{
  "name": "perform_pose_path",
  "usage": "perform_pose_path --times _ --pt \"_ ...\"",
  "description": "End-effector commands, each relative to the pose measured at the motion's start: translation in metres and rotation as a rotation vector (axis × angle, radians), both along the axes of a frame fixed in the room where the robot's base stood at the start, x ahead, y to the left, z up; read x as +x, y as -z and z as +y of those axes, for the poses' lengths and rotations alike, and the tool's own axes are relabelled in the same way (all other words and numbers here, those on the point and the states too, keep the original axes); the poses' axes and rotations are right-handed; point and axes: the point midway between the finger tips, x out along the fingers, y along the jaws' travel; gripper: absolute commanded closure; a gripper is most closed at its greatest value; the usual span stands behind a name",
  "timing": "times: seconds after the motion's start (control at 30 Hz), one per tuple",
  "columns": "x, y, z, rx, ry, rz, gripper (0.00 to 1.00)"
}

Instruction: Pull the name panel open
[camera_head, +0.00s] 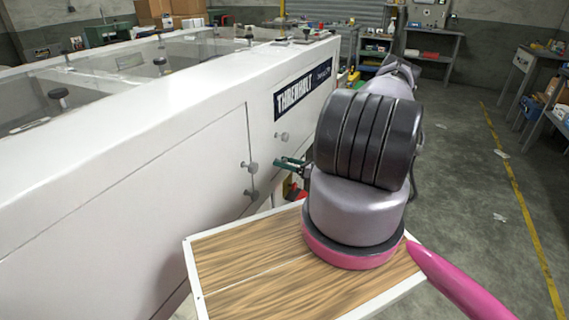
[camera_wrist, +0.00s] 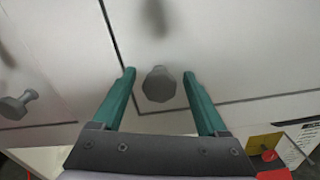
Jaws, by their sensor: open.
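The name panel (camera_head: 265,140) is a white panel on the side of a long white machine, with a dark nameplate (camera_head: 303,88) in white letters. It looks closed, its seam lines visible. Its round grey knob (camera_head: 283,136) also shows in the wrist view (camera_wrist: 158,84), centred between my fingers. My gripper (camera_head: 279,163) has green fingers; in the wrist view my gripper (camera_wrist: 159,76) is open, with one finger on each side of the knob and a gap on both sides. I cannot tell how far the fingertips are from the panel in depth.
A neighbouring white panel (camera_head: 150,190) left of the seam has its own knob (camera_head: 251,167), also in the wrist view (camera_wrist: 17,105). A yellow and red switch box (camera_wrist: 265,147) sits at lower right in the wrist view. Open floor (camera_head: 460,170) lies to the right.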

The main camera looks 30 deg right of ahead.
Motion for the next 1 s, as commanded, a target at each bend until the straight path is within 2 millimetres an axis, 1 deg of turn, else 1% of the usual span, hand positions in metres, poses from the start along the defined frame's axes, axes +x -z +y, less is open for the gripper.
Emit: perform_pose_path --times 0.03,0.07,0.1,0.17,0.2,0.23,0.27,1.0 --pt "-0.0001 0.0000 -0.0001 0.000 0.000 0.000 0.24" --pt "-0.0001 -0.0001 -0.0001 0.000 0.000 0.000 0.28" --pt "-0.0001 -0.0001 -0.0001 0.000 0.000 0.000 0.43" --pt "-0.0001 -0.0001 -0.0001 0.000 0.000 0.000 0.66" --pt "-0.0001 -0.0001 -0.0001 0.000 0.000 0.000 0.81" --pt "-0.0001 -0.0001 -0.0001 0.000 0.000 0.000 0.93" --pt "-0.0002 -0.0001 -0.0002 0.000 0.000 0.000 1.00" --pt "-0.0002 -0.0002 -0.0006 0.000 0.001 0.000 1.00"
